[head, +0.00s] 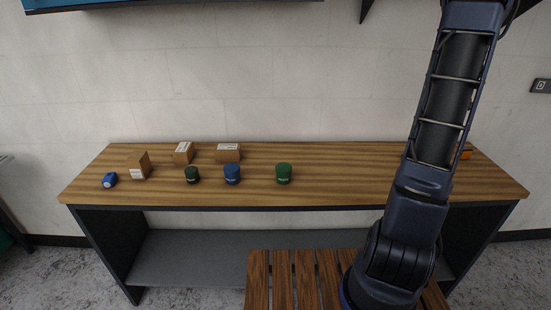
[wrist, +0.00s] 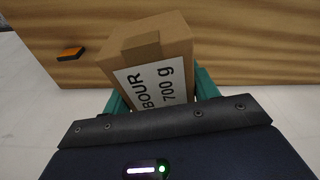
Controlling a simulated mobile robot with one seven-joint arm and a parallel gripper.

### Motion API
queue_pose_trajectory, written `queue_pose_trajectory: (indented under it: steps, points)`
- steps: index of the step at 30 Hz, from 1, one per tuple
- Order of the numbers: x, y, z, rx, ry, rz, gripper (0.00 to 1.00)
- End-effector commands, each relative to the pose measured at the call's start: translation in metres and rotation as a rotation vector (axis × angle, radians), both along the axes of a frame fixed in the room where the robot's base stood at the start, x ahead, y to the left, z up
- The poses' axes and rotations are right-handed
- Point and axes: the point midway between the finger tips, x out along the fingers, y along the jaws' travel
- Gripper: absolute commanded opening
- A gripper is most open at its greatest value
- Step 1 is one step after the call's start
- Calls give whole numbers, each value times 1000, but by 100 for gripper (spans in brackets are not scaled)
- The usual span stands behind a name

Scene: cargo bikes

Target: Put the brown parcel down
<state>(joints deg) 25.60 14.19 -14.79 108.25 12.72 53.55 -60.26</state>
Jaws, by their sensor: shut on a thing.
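A brown parcel (wrist: 140,47) with a white label reading "BOUR 700 g" sits between the teal fingers of my gripper (wrist: 160,95) in the wrist view. My gripper is shut on it. The wooden surface (wrist: 230,40) shows behind the parcel; I cannot tell whether they touch. In the head view my arm stands at the right, and my gripper and the held parcel are not visible there.
On the wooden bench (head: 340,180) stand brown boxes (head: 138,166), (head: 183,153), (head: 228,153), a blue item (head: 109,180), and dark (head: 192,175), blue (head: 232,174) and green (head: 284,174) containers. An orange item (wrist: 70,54) lies nearby.

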Motion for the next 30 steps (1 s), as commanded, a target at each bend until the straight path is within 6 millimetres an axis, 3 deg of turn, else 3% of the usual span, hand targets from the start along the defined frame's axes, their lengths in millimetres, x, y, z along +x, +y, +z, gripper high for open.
queue_pose_trajectory:
  steps: [6,15,24,30]
  points:
    - [54,74,0,-1,2,169,12]
    - [109,182,0,-2,4,392,12]
    - [143,298,0,-3,4,611,12]
    - [153,377,1,-3,3,755,12]
